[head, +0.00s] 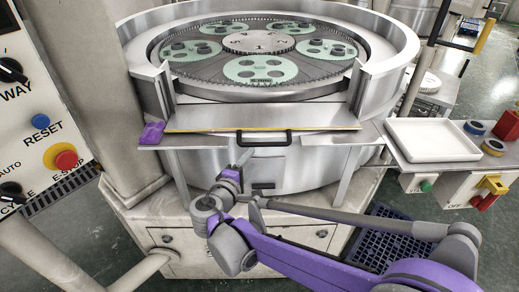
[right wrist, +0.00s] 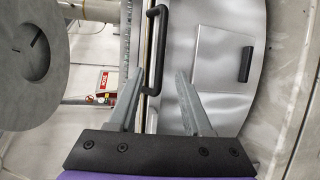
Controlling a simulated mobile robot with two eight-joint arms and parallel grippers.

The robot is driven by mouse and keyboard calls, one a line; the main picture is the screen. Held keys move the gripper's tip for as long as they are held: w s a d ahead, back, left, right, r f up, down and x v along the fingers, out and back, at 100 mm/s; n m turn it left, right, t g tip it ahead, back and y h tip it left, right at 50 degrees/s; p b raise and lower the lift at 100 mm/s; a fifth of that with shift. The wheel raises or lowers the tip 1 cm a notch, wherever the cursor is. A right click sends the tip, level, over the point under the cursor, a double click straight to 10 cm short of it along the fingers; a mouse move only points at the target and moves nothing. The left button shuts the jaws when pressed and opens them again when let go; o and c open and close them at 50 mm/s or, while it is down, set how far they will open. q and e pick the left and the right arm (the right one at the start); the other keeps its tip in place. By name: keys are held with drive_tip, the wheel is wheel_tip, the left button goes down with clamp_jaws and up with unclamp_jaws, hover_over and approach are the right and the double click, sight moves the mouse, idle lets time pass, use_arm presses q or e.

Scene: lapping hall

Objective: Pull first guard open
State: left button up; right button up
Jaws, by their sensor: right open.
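The first guard seems to be the flat steel panel (head: 205,125) with a yellow edge across the front of the round lapping machine. Its black bar handle (head: 265,138) sticks out at the front; the handle (right wrist: 161,45) also shows in the right wrist view. My right gripper (head: 243,156) is just below and left of the handle in the head view. In the right wrist view its two fingers (right wrist: 160,74) are open, with the handle's near end between them in the picture. Contact with the handle cannot be told. My left gripper is not in view.
Green carriers (head: 262,69) lie on the machine's plate. A small black handle (right wrist: 245,64) sits on a square panel below. A purple item (head: 151,133) lies at the ledge's left end. A white tray (head: 432,140) is right; a control panel (head: 38,110) stands left.

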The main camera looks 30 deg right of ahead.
sight(262, 145)
drive_tip(key=x, duration=0.9)
clamp_jaws()
drive_tip(key=shift+a, duration=0.1)
idle(1.1)
